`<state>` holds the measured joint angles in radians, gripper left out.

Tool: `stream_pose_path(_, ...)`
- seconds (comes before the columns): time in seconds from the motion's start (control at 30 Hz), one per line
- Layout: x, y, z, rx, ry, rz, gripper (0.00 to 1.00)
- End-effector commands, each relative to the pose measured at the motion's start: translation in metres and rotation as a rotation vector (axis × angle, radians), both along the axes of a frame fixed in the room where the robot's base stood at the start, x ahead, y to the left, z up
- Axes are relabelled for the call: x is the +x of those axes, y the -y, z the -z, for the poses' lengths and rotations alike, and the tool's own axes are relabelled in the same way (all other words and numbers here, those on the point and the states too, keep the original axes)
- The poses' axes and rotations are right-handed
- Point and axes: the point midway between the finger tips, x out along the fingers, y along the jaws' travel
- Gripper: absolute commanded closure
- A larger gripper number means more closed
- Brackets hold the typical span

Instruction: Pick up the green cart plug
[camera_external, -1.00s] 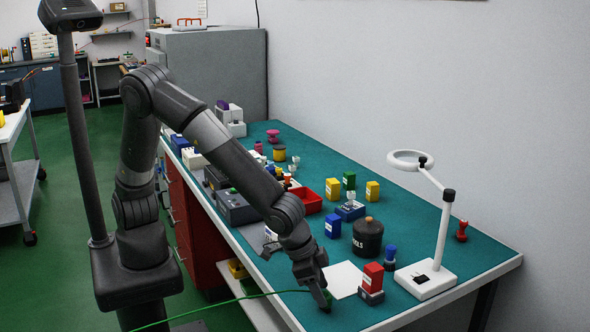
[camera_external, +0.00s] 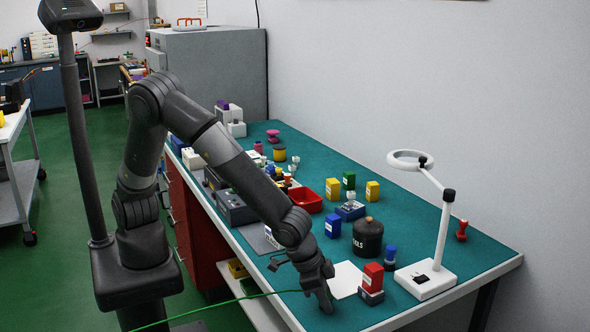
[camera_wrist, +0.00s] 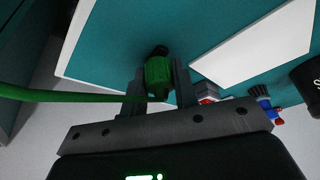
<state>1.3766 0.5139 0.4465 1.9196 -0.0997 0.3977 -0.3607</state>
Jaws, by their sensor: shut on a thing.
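The green cart plug (camera_wrist: 158,77) is a ribbed green cylinder with a dark tip, seen in the wrist view between my two fingers. My gripper (camera_wrist: 159,84) is shut on it, with one finger on each side. A green cable (camera_wrist: 70,94) runs off to the left from near the plug. In the external view my gripper (camera_external: 326,308) is low over the front edge of the bench, and the plug is hidden behind the fingers there. The green cable (camera_external: 220,305) hangs from it towards the floor at lower left.
On the teal bench (camera_external: 400,233), a white sheet (camera_external: 346,279) lies beside my gripper. A red block on a grey base (camera_external: 372,279), a dark lidded jar (camera_external: 367,238) and a white magnifier lamp (camera_external: 425,280) stand to the right. Blue and yellow blocks stand further back.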

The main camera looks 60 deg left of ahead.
Motion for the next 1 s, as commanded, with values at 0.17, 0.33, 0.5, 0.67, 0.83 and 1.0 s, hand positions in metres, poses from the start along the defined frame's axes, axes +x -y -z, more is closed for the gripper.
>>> stream_pose_path(0.17,0.000,0.000,0.000,0.000,0.000,0.000,0.96)
stream_pose_path(0.33,0.000,0.000,0.000,0.000,0.000,0.000,0.96)
stream_pose_path(0.5,0.000,0.000,-0.007,-0.001,0.000,0.000,0.96)
stream_pose_path(0.67,0.000,0.001,-0.029,-0.003,0.002,0.001,0.96)
stream_pose_path(0.83,-0.025,0.004,-0.056,-0.001,0.001,0.007,0.96)
stream_pose_path(1.0,-0.064,0.010,-0.079,-0.002,0.001,0.007,0.96)
